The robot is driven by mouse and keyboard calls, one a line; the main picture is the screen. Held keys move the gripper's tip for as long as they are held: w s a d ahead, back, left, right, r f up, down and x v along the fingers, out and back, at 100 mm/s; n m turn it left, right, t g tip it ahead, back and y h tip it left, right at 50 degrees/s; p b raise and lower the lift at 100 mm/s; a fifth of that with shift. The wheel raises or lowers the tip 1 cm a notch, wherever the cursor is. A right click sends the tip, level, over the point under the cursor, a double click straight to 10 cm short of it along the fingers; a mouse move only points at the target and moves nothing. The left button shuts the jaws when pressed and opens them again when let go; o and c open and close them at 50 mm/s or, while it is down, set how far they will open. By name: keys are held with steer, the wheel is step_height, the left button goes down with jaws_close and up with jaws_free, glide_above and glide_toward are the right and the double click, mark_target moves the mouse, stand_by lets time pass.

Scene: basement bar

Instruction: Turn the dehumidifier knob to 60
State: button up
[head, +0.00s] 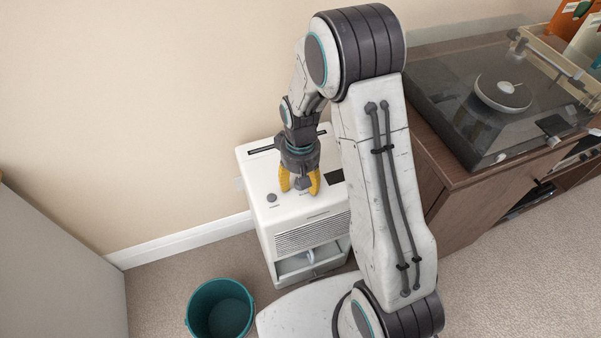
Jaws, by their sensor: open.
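The dehumidifier (265,213) is a white upright box against the wall, with a grille and an open bay low on its front. My gripper (300,187) has yellow fingers and points down over the top of the dehumidifier. Its fingers are apart, one on each side of a small grey knob (301,183) on the top panel. I cannot tell whether the fingers touch the knob. Any scale marks or numbers around the knob are too small or hidden to read.
A teal bucket (221,308) stands on the carpet in front and to the left. A wooden cabinet (470,200) with a turntable (500,92) under a clear lid stands close on the right. A grey panel (50,270) edges the left side.

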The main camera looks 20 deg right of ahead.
step_height(320, 180, up, 12)
stand_by(0.6)
steer(key=shift+f, duration=0.1)
steer(key=s+d+r+t+p, duration=0.1)
steer(key=s+r+p, duration=0.5)
steer(key=r, duration=0.4)
steer(key=s+d+r+t+p, duration=0.1)
steer(key=s+r+p, duration=0.5)
steer(key=r+p, duration=0.2)
steer(key=s+d+r+m+t+p, duration=0.1)
steer(key=s+r+p, duration=0.6)
steer(key=r, duration=0.5)
steer(key=shift+p, duration=0.3)
steer(key=shift+r, duration=0.1)
steer(key=shift+c, duration=0.2)
